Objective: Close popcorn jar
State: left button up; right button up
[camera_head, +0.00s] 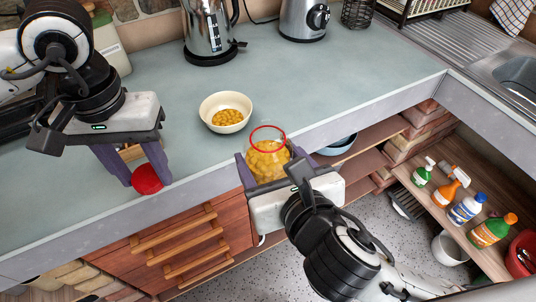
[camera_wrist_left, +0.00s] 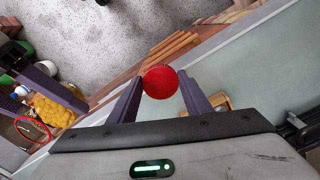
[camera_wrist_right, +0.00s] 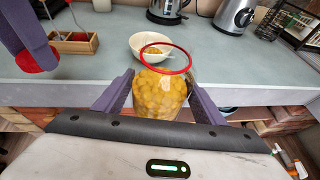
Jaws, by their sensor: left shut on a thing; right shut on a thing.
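The popcorn jar (camera_head: 268,163) is clear, full of yellow kernels, with a red ring at its open mouth. My right gripper (camera_head: 268,170) is shut on the jar at the counter's front edge; the right wrist view shows the jar (camera_wrist_right: 158,97) upright between the fingers. My left gripper (camera_head: 147,180) is shut on a round red lid (camera_wrist_left: 160,81), held over the counter's front edge to the left of the jar. The lid also shows in the head view (camera_head: 148,179). The lid and jar are apart.
A cream bowl (camera_head: 226,112) with kernels stands on the counter behind the jar. A small wooden box (camera_wrist_right: 74,43) lies behind my left gripper. A kettle (camera_head: 209,30) and a steel appliance (camera_head: 304,18) stand at the back. The counter right of the bowl is clear.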

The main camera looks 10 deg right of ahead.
jog(key=shift+r, duration=0.15)
pick_arm(q)
jog(key=d+r+m, duration=0.2)
jog(key=d+r, duration=0.5)
jog(key=d, duration=0.3)
jog(key=d+r+m, duration=0.2)
jog(key=d+r, duration=0.5)
jog(key=d, duration=0.3)
jog(key=shift+w+d+r, duration=0.3)
jog(key=shift+w+d, duration=0.05)
jog(key=shift+w, duration=0.1)
jog(key=shift+f, duration=0.1)
jog(key=shift+f, duration=1.95)
jog(key=shift+s, duration=0.1)
jog(key=shift+f, duration=0.85)
jog(key=shift+f, duration=0.55)
